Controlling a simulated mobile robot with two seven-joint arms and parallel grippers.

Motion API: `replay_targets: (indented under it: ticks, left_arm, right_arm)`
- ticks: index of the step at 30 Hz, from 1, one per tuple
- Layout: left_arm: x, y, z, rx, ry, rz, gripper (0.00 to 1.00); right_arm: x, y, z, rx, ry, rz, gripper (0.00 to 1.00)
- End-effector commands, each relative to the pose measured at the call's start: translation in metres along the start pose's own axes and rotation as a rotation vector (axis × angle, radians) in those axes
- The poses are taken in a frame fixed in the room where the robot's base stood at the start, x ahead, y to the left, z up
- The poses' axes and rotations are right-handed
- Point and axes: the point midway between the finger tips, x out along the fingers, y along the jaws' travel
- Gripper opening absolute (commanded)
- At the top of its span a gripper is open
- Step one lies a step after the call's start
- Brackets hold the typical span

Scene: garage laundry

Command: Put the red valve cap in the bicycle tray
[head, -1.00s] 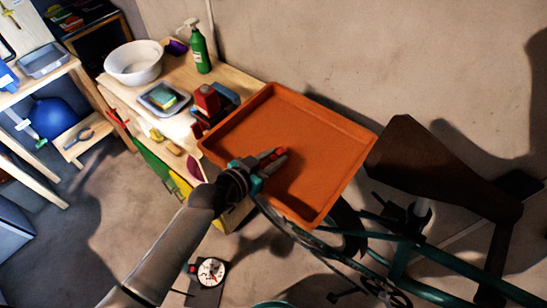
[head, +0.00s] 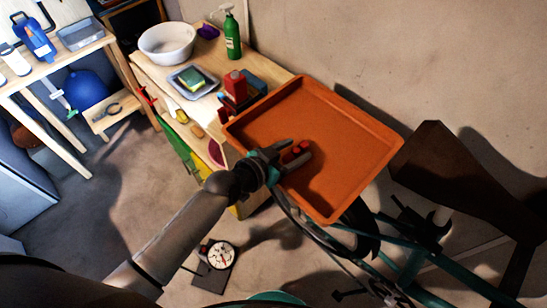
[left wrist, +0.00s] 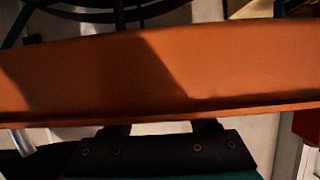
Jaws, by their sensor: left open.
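The orange bicycle tray (head: 362,134) is in the middle of the head view, over a teal bicycle frame. My left gripper (head: 298,151) reaches over the tray's near left rim and is open. The small red valve cap (head: 299,149) shows between its fingers, against the tray floor. I cannot tell whether the cap touches a finger or rests on the tray. The left wrist view shows the tray wall (left wrist: 110,75), partly in shadow; the cap is not visible there. My right gripper is not in view.
A wooden bench (head: 165,78) left of the tray holds a white bowl (head: 167,44), a green spray bottle (head: 232,38), a grey dish with a sponge (head: 193,81) and a red object (head: 235,86). The brown bicycle saddle (head: 445,170) is at right. The tray's far part is clear.

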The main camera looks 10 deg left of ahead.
Motion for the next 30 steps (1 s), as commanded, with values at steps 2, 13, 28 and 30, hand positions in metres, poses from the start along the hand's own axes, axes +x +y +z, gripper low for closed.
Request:
replay_targets:
  ticks: [2,13,28,30]
  left_arm:
    - [-0.014,0.000,0.001,0.003,-0.003,0.001,0.59]
    - [-0.084,0.001,0.000,0.004,-0.003,0.002,0.59]
    - [-0.109,0.000,0.000,0.001,0.000,0.001,0.59]
    - [-0.109,0.000,0.000,0.001,0.000,0.001,0.59]
  right_arm:
    - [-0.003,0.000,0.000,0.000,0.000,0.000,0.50]
    - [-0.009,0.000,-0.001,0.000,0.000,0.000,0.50]
    - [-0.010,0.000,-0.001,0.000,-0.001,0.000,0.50]
    - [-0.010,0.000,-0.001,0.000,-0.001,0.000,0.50]
